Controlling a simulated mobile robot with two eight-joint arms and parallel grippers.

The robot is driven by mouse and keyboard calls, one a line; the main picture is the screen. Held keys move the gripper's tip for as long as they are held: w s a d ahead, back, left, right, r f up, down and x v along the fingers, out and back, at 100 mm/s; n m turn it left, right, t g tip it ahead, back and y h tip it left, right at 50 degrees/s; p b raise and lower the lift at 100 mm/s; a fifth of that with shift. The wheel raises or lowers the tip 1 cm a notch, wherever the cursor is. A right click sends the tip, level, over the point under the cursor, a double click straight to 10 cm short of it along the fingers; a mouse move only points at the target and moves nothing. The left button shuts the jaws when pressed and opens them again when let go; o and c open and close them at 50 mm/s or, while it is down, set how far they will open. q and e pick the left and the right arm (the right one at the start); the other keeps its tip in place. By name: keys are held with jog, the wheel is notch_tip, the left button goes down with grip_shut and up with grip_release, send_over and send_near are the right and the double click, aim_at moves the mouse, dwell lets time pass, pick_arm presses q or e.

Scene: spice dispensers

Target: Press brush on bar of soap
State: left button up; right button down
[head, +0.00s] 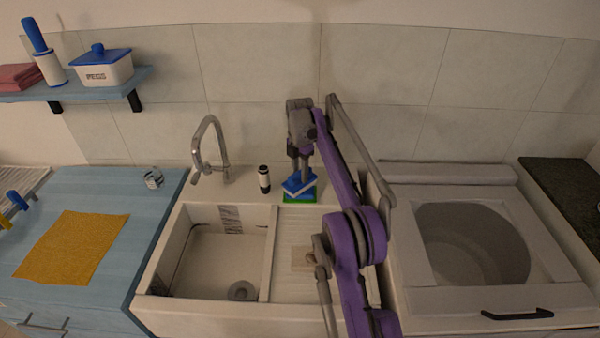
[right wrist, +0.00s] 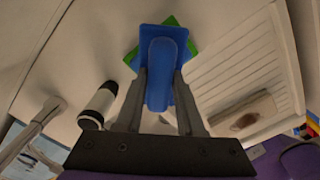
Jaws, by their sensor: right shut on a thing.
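My right gripper (head: 299,168) is shut on the handle of a blue brush (head: 298,186) at the back of the sink unit. In the right wrist view the brush (right wrist: 158,45) has its handle between the two fingers (right wrist: 158,82). A flat green piece (head: 306,195) shows under the brush, turned at an angle to it; whether they touch is unclear. My left gripper is out of view.
A black and white bottle (head: 264,180) stands just left of the brush, with the faucet (head: 199,150) farther left. The sink basin (head: 215,265) lies in front. A yellow cloth (head: 72,246) and a small glass (head: 153,178) are on the blue counter.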

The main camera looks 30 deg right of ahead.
aim_at(300, 172)
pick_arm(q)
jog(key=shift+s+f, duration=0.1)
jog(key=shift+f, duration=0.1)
pick_arm(e)
jog(key=shift+f, duration=0.5)
dwell(0.4)
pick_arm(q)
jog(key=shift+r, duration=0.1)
pick_arm(e)
jog(key=shift+f, duration=0.1)
dwell(1.0)
jog(key=shift+r+p, duration=1.4)
jog(key=shift+r, duration=2.25)
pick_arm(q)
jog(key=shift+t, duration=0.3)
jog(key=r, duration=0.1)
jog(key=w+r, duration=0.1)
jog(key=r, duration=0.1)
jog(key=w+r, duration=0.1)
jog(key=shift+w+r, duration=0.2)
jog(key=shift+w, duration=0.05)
pick_arm(e)
jog(key=shift+f, duration=0.1)
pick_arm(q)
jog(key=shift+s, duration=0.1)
pick_arm(e)
jog(key=shift+s, duration=0.1)
